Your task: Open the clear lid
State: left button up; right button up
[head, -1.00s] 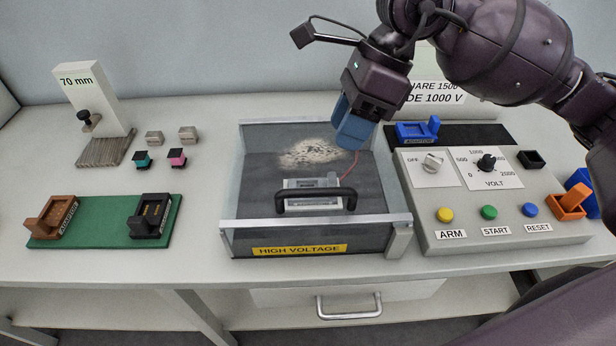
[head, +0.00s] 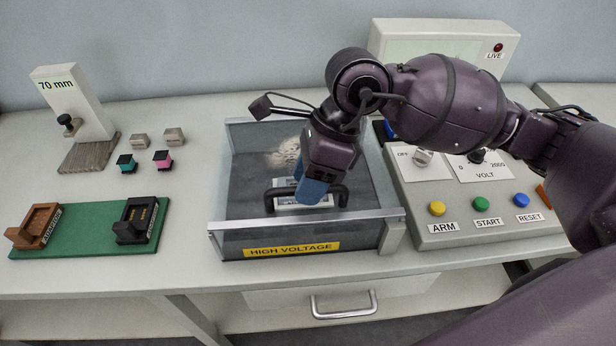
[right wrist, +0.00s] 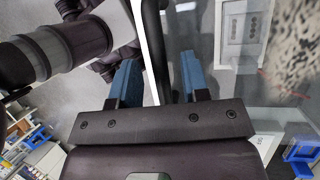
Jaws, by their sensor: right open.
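The clear lid (head: 243,185) lies shut over the dark box marked HIGH VOLTAGE. Its black handle (head: 269,200) shows on both sides of my right gripper (head: 311,192), which hides the middle of the bar. In the right wrist view the right gripper (right wrist: 159,78) is open, with one blue finger on each side of the black handle (right wrist: 153,35). I cannot tell whether either finger touches it. A pale block (right wrist: 245,30) shows through the lid. My left gripper is not in view.
The control panel (head: 405,225) with ARM, START and RESET buttons stands right of the box, below my right arm. A green mat (head: 90,232) with two connector holders lies at the left. Small blocks (head: 163,159) and a 70 mm stand (head: 75,105) are behind it.

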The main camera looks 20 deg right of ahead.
grip_shut()
jog(key=shift+r, duration=0.15)
